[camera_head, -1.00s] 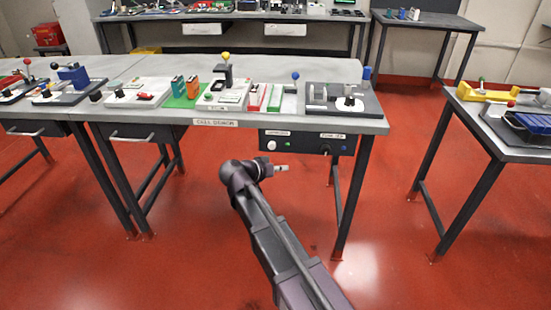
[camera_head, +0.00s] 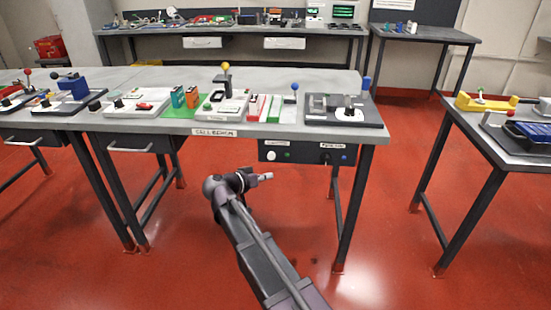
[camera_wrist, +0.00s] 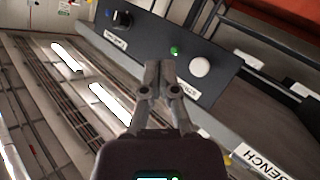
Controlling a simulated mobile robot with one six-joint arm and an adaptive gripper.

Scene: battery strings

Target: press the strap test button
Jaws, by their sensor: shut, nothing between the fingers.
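A dark panel (camera_head: 308,153) hangs under the front edge of the cell bench. It carries a round white button (camera_head: 271,157) at its left end, with a small green light (camera_head: 287,155) beside it and a dark knob further right. In the wrist view the white button (camera_wrist: 200,67) is plain, right of the fingertips, and the green light (camera_wrist: 174,51) is just above them. A label (camera_wrist: 187,90), partly legible, lies by the button. My gripper (camera_head: 268,177) is shut and empty, below the button in the head view and apart from it. The fingers (camera_wrist: 158,66) also show in the wrist view.
The cell bench (camera_head: 250,128) holds several battery devices and levers above the panel. A drawer (camera_head: 130,143) hangs to the left, and a bench leg (camera_head: 352,215) stands right of the panel. Another table (camera_head: 500,145) is at the right. Red floor lies open between the tables.

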